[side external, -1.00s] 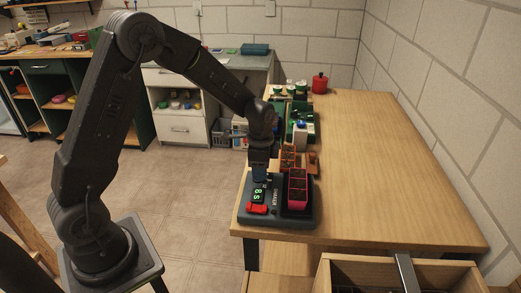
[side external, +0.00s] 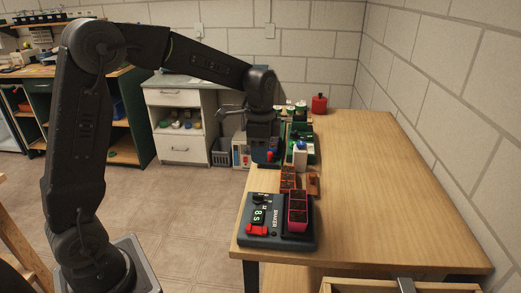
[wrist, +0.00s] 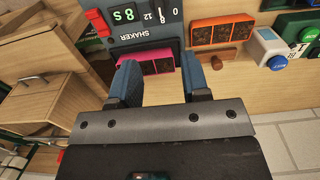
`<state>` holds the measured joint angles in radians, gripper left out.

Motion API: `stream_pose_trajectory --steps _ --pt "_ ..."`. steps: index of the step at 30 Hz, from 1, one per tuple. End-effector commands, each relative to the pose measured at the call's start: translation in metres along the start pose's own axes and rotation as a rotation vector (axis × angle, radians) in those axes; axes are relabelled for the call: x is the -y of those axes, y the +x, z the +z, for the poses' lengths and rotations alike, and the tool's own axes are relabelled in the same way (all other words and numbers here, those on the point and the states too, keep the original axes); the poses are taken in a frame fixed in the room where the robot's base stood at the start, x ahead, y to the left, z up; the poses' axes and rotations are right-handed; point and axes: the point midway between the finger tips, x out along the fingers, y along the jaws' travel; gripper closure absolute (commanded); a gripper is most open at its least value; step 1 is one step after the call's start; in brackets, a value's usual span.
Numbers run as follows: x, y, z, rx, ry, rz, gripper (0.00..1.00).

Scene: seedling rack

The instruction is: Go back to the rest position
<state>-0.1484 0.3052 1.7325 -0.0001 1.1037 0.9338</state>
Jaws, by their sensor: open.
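My gripper (wrist: 162,80) is open and empty, with its two blue-grey fingers apart. In the side external view my gripper (side external: 265,152) hangs above the left edge of the table, beyond the shaker and clear of it. The dark shaker (side external: 262,239) sits at the table's near left corner. Its green display (side external: 258,216) shows 8 s. A pink seedling tray (side external: 298,228) with dark soil cells stands on the shaker's right part. In the wrist view the pink tray (wrist: 150,67) shows partly between and behind the fingers.
An orange tray (side external: 288,181) and a small brown wooden piece (side external: 313,183) lie behind the shaker. The table's right side (side external: 390,190) is bare.

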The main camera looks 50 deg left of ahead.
Motion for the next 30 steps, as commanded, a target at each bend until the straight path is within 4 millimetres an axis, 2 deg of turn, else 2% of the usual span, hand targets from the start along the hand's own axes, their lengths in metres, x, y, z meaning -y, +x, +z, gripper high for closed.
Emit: stream_pose_trajectory --steps 5,8,13,18,24,30 --pt "-0.005 -0.005 0.002 -0.007 -0.014 -0.01 0.57" --pt "-0.019 -0.02 0.007 -0.031 -0.066 -0.038 0.57" --pt "-0.066 -0.055 0.028 -0.112 -0.231 -0.109 0.57" --pt "-0.117 -0.075 0.056 -0.22 -0.415 -0.165 0.57" --pt "-0.168 -0.077 0.089 -0.357 -0.615 -0.195 0.57" --pt "-0.195 -0.069 0.108 -0.446 -0.739 -0.196 0.57"
